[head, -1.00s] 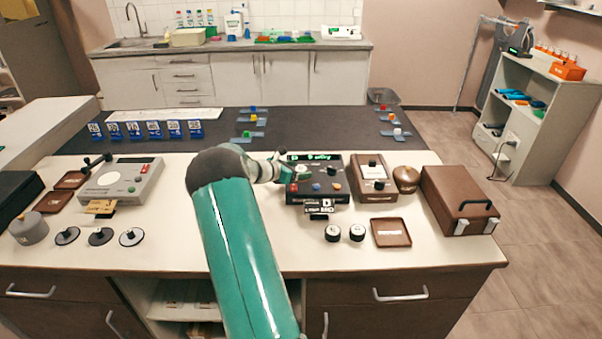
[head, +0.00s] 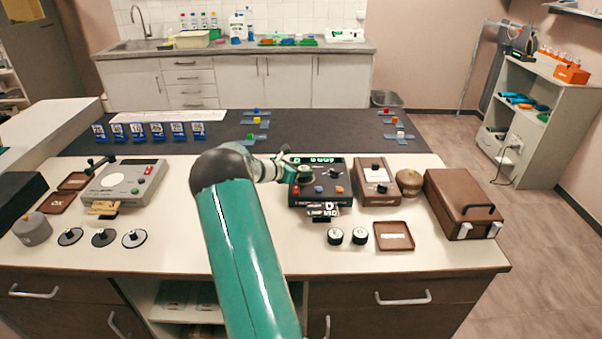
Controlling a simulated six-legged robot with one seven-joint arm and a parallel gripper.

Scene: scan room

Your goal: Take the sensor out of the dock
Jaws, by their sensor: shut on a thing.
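A black device (head: 337,190) with a green lit display stands in the middle of the white counter. Its top carries red, blue and orange buttons and a dark knob. My gripper (head: 302,175) is at the device's upper left, shut on a small round dial there; its fingers largely hide the contact. To the right stands a brown unit (head: 376,187) with a black knob on top. I cannot tell for certain which part is the sensor or the dock.
A brown round pot (head: 408,182) and a brown case (head: 462,203) stand at the right. Two small round pieces and a brown tray (head: 394,236) lie in front. A grey device (head: 125,184) and several black discs are at the left.

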